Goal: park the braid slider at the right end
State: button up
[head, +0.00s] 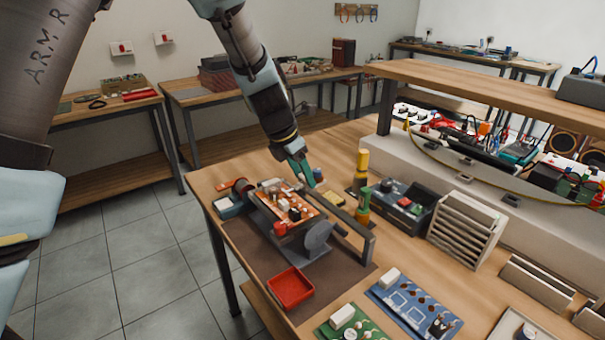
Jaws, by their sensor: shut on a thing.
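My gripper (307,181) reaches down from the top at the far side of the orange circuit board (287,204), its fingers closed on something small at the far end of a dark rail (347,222). I take that thing to be the braid slider, but the fingers hide most of it. The rail runs from the fingertips toward the front right, ending at a bent grey post (369,247). A small yellow block (333,198) lies just right of the gripper. The orange board sits in a holder with a grey disc (318,235) at its front end.
A red tray (290,288) lies on the brown mat (256,262). Blue (413,309) and green boards lie at the front. A slatted rack (465,229) stands right.

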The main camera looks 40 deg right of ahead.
grip_shut()
dwell(0.4)
